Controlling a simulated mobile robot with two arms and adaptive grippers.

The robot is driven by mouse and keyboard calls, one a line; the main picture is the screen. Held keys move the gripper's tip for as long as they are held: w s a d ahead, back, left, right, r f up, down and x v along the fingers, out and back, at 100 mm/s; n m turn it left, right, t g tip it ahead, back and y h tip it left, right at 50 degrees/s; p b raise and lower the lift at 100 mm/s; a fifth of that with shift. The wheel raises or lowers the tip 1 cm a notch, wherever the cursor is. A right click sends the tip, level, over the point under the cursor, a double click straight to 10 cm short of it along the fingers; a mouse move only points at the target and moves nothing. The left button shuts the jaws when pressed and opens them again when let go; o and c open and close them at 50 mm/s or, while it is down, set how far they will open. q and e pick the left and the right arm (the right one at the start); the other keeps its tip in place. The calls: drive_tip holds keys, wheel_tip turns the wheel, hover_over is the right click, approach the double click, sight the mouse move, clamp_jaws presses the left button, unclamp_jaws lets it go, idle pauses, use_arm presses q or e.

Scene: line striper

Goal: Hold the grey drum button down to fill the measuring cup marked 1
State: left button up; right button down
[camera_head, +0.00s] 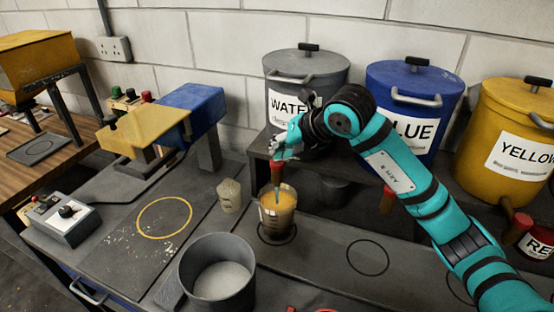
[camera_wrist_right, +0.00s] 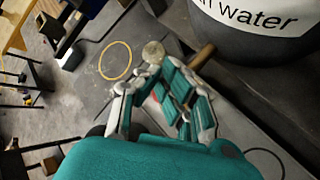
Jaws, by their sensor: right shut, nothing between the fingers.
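The grey drum (camera_head: 300,68), labelled WATER, stands at the back on a raised shelf; its lower front also shows in the right wrist view (camera_wrist_right: 262,45). A red tap part (camera_head: 277,170) hangs at the shelf edge, above a clear measuring cup (camera_head: 277,213) with orange-yellow contents. I cannot read a number on this cup. My right gripper (camera_head: 280,148) is shut and empty, right above the red part; I cannot tell whether it touches it. The drum's button is not clearly visible, likely hidden by the gripper. My left gripper is not in view.
Blue (camera_head: 440,82) and yellow (camera_head: 508,105) drums stand to the right. A small pale cup (camera_head: 230,196) is left of the measuring cup. A grey pot (camera_head: 190,262) stands in front. A yellow ring (camera_head: 140,222) marks the bench at left, by a control box (camera_head: 62,218).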

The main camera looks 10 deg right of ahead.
idle(0.3)
drive_tip(key=shift+r+p, duration=0.45)
drive_tip(key=shift+r, duration=0.4)
drive_tip(key=shift+r, duration=0.1)
drive_tip(key=shift+r+p, duration=1.5)
drive_tip(key=shift+r, duration=0.95)
drive_tip(key=shift+f, duration=0.1)
